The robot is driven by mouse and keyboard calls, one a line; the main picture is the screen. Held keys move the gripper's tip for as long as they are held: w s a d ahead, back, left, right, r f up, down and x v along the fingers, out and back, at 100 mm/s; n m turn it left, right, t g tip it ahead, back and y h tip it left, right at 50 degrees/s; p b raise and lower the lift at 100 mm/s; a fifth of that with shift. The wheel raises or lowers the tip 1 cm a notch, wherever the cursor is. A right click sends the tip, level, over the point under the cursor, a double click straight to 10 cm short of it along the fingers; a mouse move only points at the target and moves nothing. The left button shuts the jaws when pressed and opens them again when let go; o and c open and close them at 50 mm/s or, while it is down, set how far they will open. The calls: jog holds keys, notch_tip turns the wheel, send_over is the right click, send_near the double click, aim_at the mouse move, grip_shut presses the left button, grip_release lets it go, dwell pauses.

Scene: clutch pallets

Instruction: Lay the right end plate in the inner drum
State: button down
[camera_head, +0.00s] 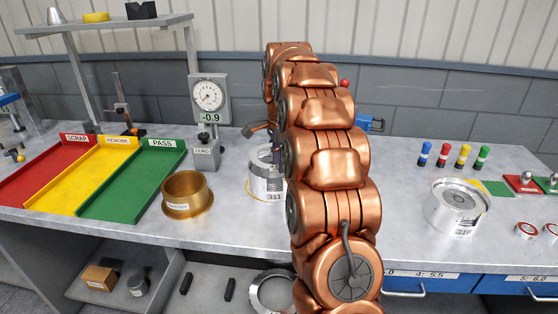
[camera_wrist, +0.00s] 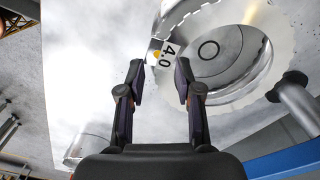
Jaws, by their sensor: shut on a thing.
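In the wrist view my gripper (camera_wrist: 160,66) is shut on a pale metal end plate (camera_wrist: 165,52) marked 4.0, with the tag between the fingertips. The plate is a wide ring with a scalloped edge. A round metal part with a dark circle (camera_wrist: 208,50) shows through its opening; whether the plate touches it I cannot tell. In the head view a silver drum (camera_head: 265,186) labelled 311 stands on the bench beside my copper arm, partly hidden by it. Another silver drum (camera_head: 457,206) stands at the right. Which is the inner drum is unclear. The gripper is mostly hidden there.
A dial gauge (camera_head: 209,98) reading -0.9 stands behind a brass master ring (camera_head: 187,194). Red, yellow and green trays (camera_head: 130,182) lie at the left. Several coloured pegs (camera_head: 452,155) stand at the right, above blue drawers (camera_head: 430,285). Bench between the drums is partly clear.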

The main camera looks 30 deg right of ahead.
aim_at(280, 182)
jog(key=shift+f+b, duration=0.8)
jog(key=shift+f, duration=1.6)
jog(key=c, duration=0.7)
grip_release()
jog(key=shift+r, duration=0.15)
notch_tip(280, 182, up, 9)
jog(key=s+a+p, duration=0.1)
jog(key=shift+s+p, duration=0.35)
